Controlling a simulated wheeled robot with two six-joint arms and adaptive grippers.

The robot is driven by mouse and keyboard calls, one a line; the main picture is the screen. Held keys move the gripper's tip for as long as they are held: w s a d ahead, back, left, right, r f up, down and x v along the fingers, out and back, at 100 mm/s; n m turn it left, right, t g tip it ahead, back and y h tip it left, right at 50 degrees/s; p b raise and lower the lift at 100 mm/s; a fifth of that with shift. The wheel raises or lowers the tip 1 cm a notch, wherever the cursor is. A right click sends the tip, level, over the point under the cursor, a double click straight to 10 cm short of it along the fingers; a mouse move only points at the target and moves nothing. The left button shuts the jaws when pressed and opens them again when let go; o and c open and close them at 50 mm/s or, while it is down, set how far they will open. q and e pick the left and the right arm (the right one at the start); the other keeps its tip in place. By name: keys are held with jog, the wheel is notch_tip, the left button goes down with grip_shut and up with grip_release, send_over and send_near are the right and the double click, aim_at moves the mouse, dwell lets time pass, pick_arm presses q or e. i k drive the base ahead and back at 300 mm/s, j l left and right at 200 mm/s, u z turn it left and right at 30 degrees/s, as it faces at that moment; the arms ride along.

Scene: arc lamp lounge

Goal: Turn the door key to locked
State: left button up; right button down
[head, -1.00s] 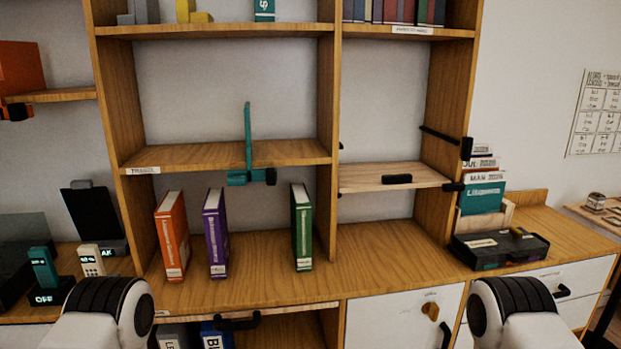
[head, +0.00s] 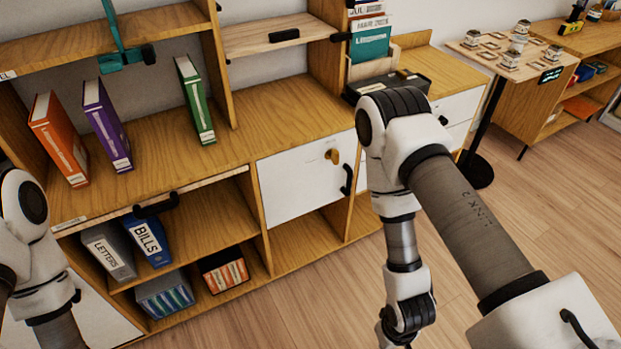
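The door key (head: 332,156) is a small brass-coloured piece on the upper part of a white cabinet door (head: 295,187). It is too small for me to tell its exact turn. The door looks closed, with a black handle (head: 347,180) at its right edge. My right arm comes in from the lower right, bends at a white joint right of the door and hangs down in front of the shelving. Its gripper is not visible. My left arm shows at the left edge, and its gripper is out of view too. Nothing of mine touches the key.
Orange (head: 58,140), purple (head: 107,126) and green (head: 194,100) books stand on the counter. Files, including BILLS (head: 148,240), and a crate (head: 223,272) sit in the open lower shelf. A black case (head: 385,84) lies behind my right arm. Floor (head: 300,310) is clear before the cabinet.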

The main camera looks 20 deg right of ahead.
aim_at(335, 155)
jog(key=i+l+z, duration=0.1)
jog(key=l+z, duration=0.35)
jog(key=i+l+z, duration=0.15)
jog(key=l+z, duration=0.15)
jog(key=z, duration=0.15)
jog(key=i+l+z, duration=0.2)
jog(key=z, duration=0.25)
